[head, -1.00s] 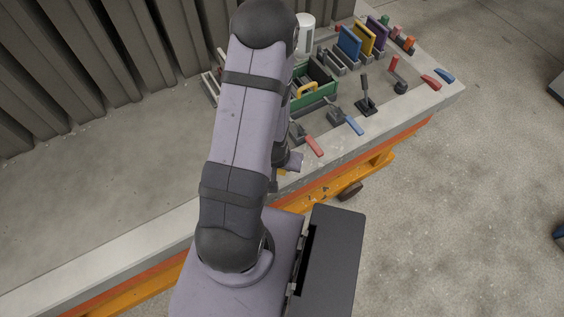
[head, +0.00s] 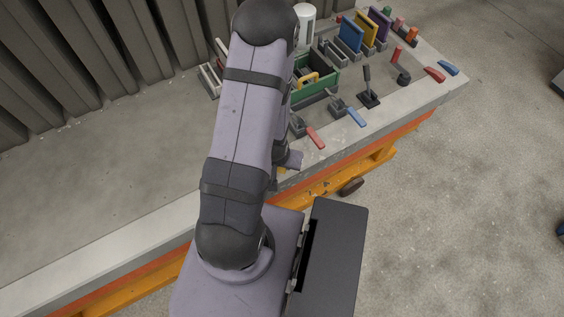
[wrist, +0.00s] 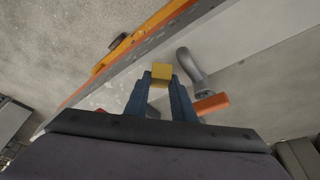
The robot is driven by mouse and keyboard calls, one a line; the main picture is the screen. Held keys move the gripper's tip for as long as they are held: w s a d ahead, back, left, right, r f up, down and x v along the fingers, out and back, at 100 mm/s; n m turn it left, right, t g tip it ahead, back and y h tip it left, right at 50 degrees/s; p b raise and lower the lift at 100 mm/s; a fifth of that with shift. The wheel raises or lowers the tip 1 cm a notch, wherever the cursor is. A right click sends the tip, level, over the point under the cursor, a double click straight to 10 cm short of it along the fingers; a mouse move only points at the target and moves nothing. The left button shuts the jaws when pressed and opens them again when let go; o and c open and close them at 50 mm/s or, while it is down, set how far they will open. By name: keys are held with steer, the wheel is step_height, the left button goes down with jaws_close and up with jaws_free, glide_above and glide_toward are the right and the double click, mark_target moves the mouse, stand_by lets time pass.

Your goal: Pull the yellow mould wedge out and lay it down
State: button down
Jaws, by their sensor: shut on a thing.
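In the wrist view, the yellow mould wedge (wrist: 162,72) shows as a yellow block between the tips of my gripper's two blue fingers. My gripper (wrist: 161,82) is shut on it. The concrete surface shows behind the wedge, but I cannot tell whether the wedge touches it. In the head view, my arm hides most of the gripper. Only a small yellow patch shows beside the arm, near the front edge of the table.
A red handle (head: 315,138) and a blue handle (head: 356,117) lie close to the right of my arm. A green crate (head: 318,88), a black lever (head: 368,88) and upright coloured panels (head: 351,34) stand farther back. Bare concrete (head: 110,160) lies to the left.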

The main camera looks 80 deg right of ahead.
steer(key=c, duration=1.4)
jaws_free()
steer(key=shift+c, duration=0.2)
steer(key=shift+r, duration=0.2)
steer(key=shift+r, duration=0.9)
step_height(320, 180, up, 6)
steer(key=shift+r, duration=0.25)
steer(key=shift+r+p, duration=0.7)
steer(key=shift+p, duration=0.25)
